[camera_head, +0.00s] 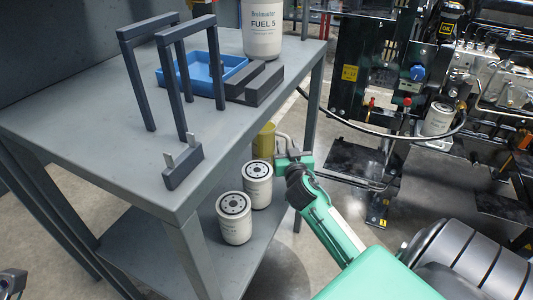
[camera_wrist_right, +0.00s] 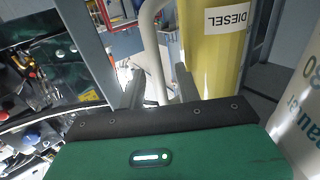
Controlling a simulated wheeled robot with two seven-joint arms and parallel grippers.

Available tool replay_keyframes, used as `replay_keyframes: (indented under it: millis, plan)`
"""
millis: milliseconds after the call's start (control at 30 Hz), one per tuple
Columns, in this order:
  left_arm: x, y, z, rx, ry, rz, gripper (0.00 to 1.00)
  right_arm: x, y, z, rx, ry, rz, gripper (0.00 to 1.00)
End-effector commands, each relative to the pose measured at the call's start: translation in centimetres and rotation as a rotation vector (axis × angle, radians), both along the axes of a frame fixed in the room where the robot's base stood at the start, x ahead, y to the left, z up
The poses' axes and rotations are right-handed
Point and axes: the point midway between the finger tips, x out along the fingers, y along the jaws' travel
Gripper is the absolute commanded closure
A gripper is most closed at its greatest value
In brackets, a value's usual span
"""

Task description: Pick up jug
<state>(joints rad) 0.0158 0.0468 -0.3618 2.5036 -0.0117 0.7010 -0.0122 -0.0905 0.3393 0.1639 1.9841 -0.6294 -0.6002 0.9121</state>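The jug is yellow with a DIESEL label and a pale handle. In the head view the jug (camera_head: 264,141) stands on the lower shelf, partly hidden by the tabletop and a filter. In the right wrist view the jug (camera_wrist_right: 208,50) is close, its label upside down. My right gripper (camera_head: 284,150) is beside the jug at the handle. In the wrist view my right gripper (camera_wrist_right: 158,78) is open, with the handle passing between its two fingers and gaps showing beside it. The lower end of the handle is hard to make out. I cannot make out my left gripper.
Two white filters (camera_head: 234,222) stand on the lower shelf (camera_head: 165,255) near the jug. A table leg (camera_head: 311,105) is close to my right gripper. Engine equipment (camera_head: 440,120) stands at right.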

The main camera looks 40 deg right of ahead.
Motion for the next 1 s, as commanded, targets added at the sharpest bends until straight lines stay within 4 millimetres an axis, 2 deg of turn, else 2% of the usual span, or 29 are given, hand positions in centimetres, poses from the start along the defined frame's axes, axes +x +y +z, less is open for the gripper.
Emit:
replay_keyframes:
  millis: [233, 267, 400, 433, 1000]
  plan:
    - [-0.03, -0.12, 0.15, -0.002, 0.000, -0.005, 0.03, 0.11, -0.07, 0.04, 0.000, 0.000, 0.000, 0.66]
    - [-0.02, -0.10, 0.13, -0.001, 0.000, -0.004, 0.03, 0.11, -0.07, 0.04, 0.000, 0.000, 0.000, 0.70]
    - [-0.03, -0.05, 0.02, 0.001, 0.001, -0.002, 0.03, 0.11, -0.06, 0.03, 0.000, 0.000, 0.000, 0.98]
    - [-0.04, -0.04, 0.01, 0.002, 0.000, -0.002, 0.03, 0.10, -0.05, 0.03, 0.000, 0.000, 0.000, 1.00]
    - [-0.01, 0.01, -0.05, 0.006, 0.000, 0.001, 0.03, 0.08, -0.03, 0.02, 0.000, 0.000, 0.001, 1.00]
